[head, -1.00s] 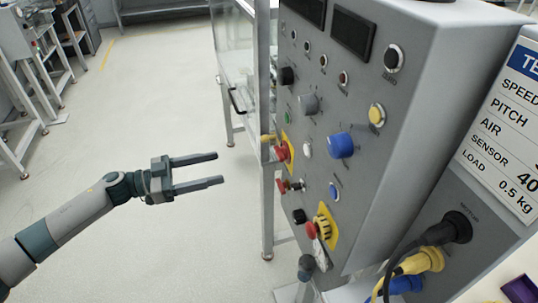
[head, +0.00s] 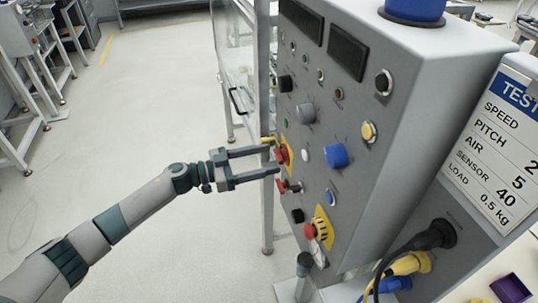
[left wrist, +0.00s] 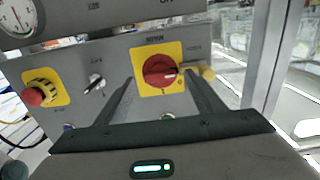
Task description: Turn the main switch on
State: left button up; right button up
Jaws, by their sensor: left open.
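The main switch (head: 282,154) is a red rotary knob on a yellow plate, on the left side of the grey panel in the head view. In the left wrist view the red knob (left wrist: 160,72) is ahead, with its pale mark towards the right. My left gripper (head: 275,159) is open, its fingertips close to the panel at the switch. In the left wrist view its fingers (left wrist: 160,80) reach up on either side of the knob. I cannot tell whether they touch it. My right gripper is not in view.
A yellow piece (left wrist: 205,72) sticks out right of the switch. A key switch (left wrist: 96,84) and a red emergency stop button (left wrist: 36,96) are to its left. A metal frame post (head: 266,200) stands beside the panel. Clear floor (head: 165,90) is at the left.

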pick_arm(q)
jog(key=shift+x, duration=0.8)
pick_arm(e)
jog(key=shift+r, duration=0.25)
pick_arm(q)
jog(key=c, duration=1)
jog(key=shift+c, duration=0.2)
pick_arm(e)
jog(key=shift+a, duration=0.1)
